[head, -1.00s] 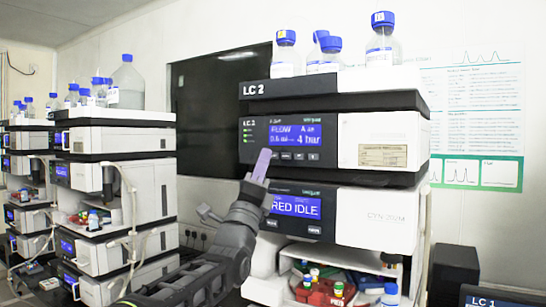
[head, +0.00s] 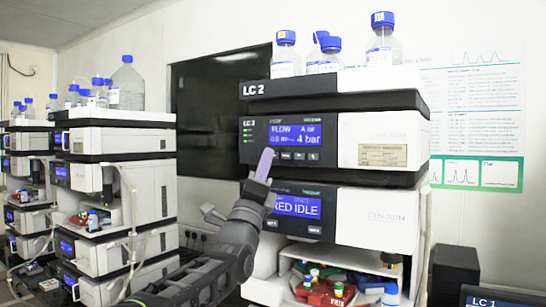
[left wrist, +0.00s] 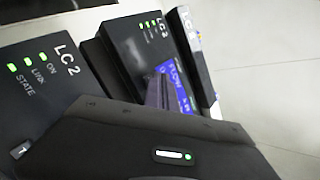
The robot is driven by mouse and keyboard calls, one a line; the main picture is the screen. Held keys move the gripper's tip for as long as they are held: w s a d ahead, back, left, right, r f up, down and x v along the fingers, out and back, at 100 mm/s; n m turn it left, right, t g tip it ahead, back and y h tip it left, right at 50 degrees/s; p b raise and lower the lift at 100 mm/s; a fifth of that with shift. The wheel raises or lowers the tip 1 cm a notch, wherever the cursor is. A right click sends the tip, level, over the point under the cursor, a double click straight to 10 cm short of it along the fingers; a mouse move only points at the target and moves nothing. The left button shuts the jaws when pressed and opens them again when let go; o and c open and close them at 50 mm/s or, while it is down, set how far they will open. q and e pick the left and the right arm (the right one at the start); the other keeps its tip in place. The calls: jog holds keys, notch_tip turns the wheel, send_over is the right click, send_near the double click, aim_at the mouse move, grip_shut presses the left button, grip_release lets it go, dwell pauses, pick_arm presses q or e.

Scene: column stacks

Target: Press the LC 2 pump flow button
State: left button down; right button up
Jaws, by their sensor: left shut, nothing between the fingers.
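The LC 2 stack (head: 300,82) stands at centre right in the head view. A row of small dark buttons (head: 299,156) lies just below the display. My left gripper (head: 266,158) is shut and empty, its pale purple fingers pointing up at the left end of that row. The fingers hide the leftmost part of the row, and I cannot tell whether they touch it. In the left wrist view the fingers (left wrist: 157,92) stand before a blue display (left wrist: 174,88). My right gripper is not in view.
Blue-capped bottles (head: 381,42) stand on top of the stack. Another instrument stack (head: 120,140) stands at left. A small vial tray (head: 325,292) sits below.

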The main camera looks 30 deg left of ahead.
pick_arm(q)
jog(key=shift+w, duration=0.3)
dwell(0.5)
jog(key=shift+s+b, duration=0.8)
jog(key=shift+b, duration=0.15)
jog(key=shift+s, duration=0.1)
jog(key=s+b, duration=0.4)
jog(key=shift+s, duration=0.4)
dwell(0.5)
